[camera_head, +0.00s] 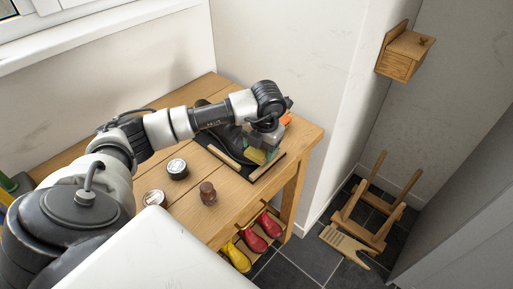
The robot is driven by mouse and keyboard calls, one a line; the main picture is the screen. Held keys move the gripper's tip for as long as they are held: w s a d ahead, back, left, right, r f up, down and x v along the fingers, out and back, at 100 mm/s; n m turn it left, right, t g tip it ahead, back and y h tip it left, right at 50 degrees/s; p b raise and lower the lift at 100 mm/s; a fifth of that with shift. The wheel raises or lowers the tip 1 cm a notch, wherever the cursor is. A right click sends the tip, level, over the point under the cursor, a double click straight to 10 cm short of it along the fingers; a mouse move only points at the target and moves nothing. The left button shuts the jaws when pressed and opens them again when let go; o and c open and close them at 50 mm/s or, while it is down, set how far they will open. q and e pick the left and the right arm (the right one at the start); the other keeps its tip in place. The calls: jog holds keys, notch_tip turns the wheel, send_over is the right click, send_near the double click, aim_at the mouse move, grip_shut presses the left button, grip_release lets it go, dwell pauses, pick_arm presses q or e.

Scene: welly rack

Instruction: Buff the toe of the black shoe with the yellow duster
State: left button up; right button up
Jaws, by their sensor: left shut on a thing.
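My left gripper (262,145) reaches over the table from the left, pointing down, and is shut on the yellow duster (256,156). The duster shows as a small yellow patch under the fingers. The black shoe (230,138) lies on a dark mat with wooden side strips (267,167), largely hidden behind my left forearm and wrist. The duster is close by the shoe's near end; I cannot tell whether they touch. My right gripper is out of view.
Something orange (286,118) is beyond the gripper. Red and yellow boots (252,240) are below. A wooden rack (372,205) stands on the floor.

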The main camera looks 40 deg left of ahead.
aim_at(252, 154)
pick_arm(q)
jog(key=shift+w+d+b, duration=0.1)
jog(key=shift+w+b, duration=0.3)
jog(key=shift+w, duration=0.85)
jog(key=shift+s+a+p, duration=0.15)
jog(key=shift+s+p, duration=0.15)
jog(key=shift+s, duration=1.15)
jog(key=shift+s+a+p, duration=0.1)
jog(key=shift+s+p, duration=0.15)
jog(key=shift+s, duration=1.2)
jog(key=shift+w+d+b, duration=0.15)
jog(key=shift+w+b, duration=0.4)
jog(key=shift+w, duration=0.9)
jog(key=shift+w+d+b, duration=0.1)
jog(key=shift+w+b, duration=0.4)
jog(key=shift+w, duration=0.9)
jog(key=shift+s+a+p, duration=0.15)
jog(key=shift+s+p, duration=0.25)
jog(key=shift+s, duration=0.95)
jog(key=shift+s+a+f, duration=0.1)
jog(key=shift+s, duration=1.4)
jog(key=shift+w+d+b, duration=0.15)
jog(key=shift+w+b, duration=0.2)
jog(key=shift+w, duration=1.1)
jog(key=shift+w+d+b, duration=0.1)
jog(key=shift+w+b, duration=0.25)
jog(key=shift+w, duration=1.1)
jog(key=shift+r, duration=0.2)
